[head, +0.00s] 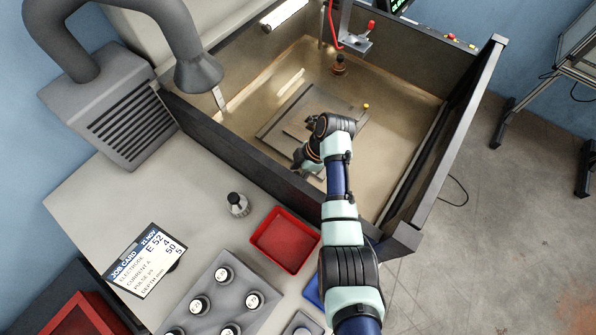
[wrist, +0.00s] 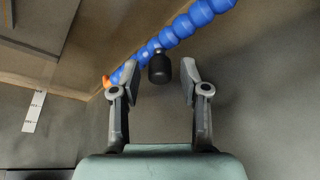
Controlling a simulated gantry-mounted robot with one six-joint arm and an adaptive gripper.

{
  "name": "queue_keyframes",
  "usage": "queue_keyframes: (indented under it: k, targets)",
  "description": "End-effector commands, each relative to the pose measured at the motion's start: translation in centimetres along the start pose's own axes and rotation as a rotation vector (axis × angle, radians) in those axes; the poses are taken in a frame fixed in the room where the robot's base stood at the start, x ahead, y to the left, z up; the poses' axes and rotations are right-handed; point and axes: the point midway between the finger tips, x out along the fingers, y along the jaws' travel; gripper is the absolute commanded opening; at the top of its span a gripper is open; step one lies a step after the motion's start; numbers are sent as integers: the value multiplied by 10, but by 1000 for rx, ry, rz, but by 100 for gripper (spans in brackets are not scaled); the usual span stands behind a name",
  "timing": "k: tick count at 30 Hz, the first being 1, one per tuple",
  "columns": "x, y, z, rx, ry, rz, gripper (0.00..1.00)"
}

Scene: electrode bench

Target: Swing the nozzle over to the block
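In the wrist view a blue segmented hose (wrist: 180,27) slants from upper right to lower left and ends in an orange nozzle tip (wrist: 107,81). A black knob (wrist: 160,67) hangs from the hose. My gripper (wrist: 158,77) is open, with its fingers on either side of the knob and a visible gap on each side. In the head view my gripper (head: 305,158) is low inside the tank, by its near wall; the hose cannot be made out there. A flat grey plate (head: 276,120) lies on the tank floor behind my wrist. The block is largely hidden by my arm.
Dark walls (head: 245,154) enclose the tank. A tool head (head: 350,42) with a red cable hangs above its far side, over a copper-coloured piece (head: 339,65). A red tray (head: 283,240) and an electrode rack (head: 205,284) stand on the bench in front.

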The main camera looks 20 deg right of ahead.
Motion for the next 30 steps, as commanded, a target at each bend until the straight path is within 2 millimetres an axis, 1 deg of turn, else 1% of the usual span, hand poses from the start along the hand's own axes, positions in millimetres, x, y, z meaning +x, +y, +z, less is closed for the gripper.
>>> queue_keyframes:
  k: [1,6,7,20,26,30]
  targets:
    - [0,0,0,0,0,0,32]
    - [0,0,0,0,0,0,4]
    - [0,0,0,0,0,0,0]
    - [-1,2,2,14,0,5,0]
    - [-4,9,10,83,0,35,0]
    - [-8,18,22,172,0,71,0]
